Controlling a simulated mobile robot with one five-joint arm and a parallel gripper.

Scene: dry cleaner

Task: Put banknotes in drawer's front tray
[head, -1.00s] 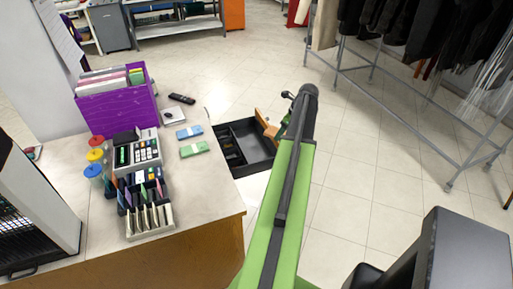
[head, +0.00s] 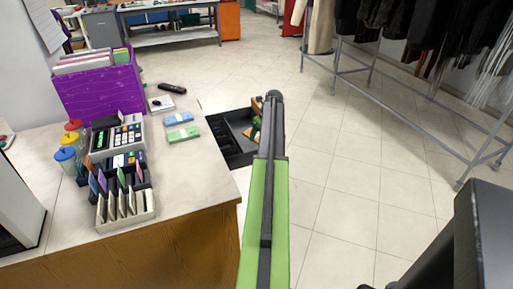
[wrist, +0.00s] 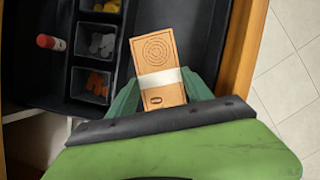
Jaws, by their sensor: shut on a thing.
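My gripper (wrist: 161,90) is shut on an orange-tan banknote bundle (wrist: 153,52) with a white paper band, as the wrist view shows. The bundle is over the wide front tray (wrist: 196,30) of the open black drawer (head: 238,150); I cannot tell its height above the tray floor. The coin compartments (wrist: 68,62) lie to its left in the wrist view, the wooden drawer front (wrist: 246,45) to its right. A blue bundle (head: 180,118) and a green bundle (head: 183,135) lie on the counter (head: 190,180). In the head view, my arm hides part of the drawer.
A metal clothes rack (head: 400,108) stands right; the tiled floor between is free.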

